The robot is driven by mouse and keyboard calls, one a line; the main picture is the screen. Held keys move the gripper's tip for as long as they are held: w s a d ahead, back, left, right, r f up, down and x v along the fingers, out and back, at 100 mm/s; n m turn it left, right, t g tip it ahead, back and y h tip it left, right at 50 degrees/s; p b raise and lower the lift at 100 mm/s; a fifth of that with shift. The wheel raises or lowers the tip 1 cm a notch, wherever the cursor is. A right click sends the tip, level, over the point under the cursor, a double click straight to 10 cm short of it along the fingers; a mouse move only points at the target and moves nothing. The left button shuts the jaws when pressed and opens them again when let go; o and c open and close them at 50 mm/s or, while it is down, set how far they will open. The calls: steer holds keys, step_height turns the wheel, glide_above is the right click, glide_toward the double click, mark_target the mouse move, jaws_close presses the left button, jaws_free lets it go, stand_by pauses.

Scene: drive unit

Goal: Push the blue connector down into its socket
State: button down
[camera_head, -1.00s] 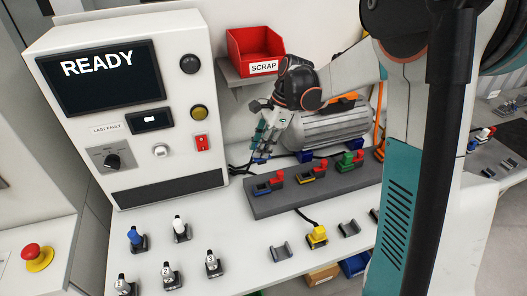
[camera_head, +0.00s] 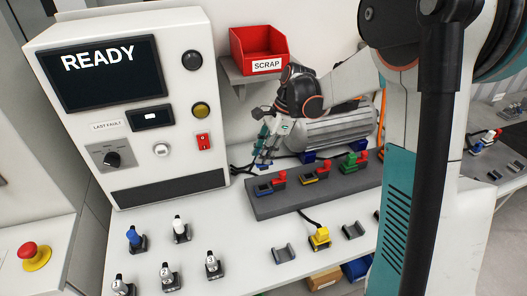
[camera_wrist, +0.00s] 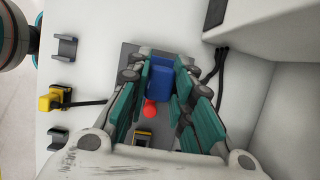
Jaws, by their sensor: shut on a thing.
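The blue connector (camera_wrist: 160,80) shows in the wrist view between the teal fingers of my gripper (camera_wrist: 161,76), which is shut on it. In the head view my gripper (camera_head: 264,158) points down at the back edge of the grey socket block, by its left end. The blue socket (camera_head: 264,189) is at that end, with a red lever (camera_head: 280,177) beside it. The red knob (camera_wrist: 150,110) shows just below the connector in the wrist view. The fingers and the connector's body hide its underside, so I cannot tell how deep it sits.
The grey block (camera_head: 320,191) also carries a yellow socket (camera_head: 309,179) and a green one (camera_head: 349,170), each with a red lever. A yellow connector (camera_head: 319,238) is in front. A motor (camera_head: 325,134) lies behind; the READY cabinet (camera_head: 140,110) stands left.

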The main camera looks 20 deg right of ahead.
mark_target(263, 165)
steer(key=shift+w+d+f+b, duration=0.1)
steer(key=shift+w+f+b, duration=0.1)
steer(key=shift+f+b, duration=1.1)
steer(key=shift+w+f+b, duration=0.2)
steer(key=shift+f+b, duration=0.55)
steer(key=shift+f, duration=0.95)
steer(key=shift+f+b, duration=0.95)
steer(key=shift+f, duration=0.4)
steer(key=shift+f+b, duration=0.25)
steer(key=shift+b, duration=0.1)
steer(key=shift+f+b, duration=1)
steer(key=shift+f, duration=0.4)
steer(key=shift+f, duration=0.15)
steer(key=c, duration=1.3)
jaws_free()
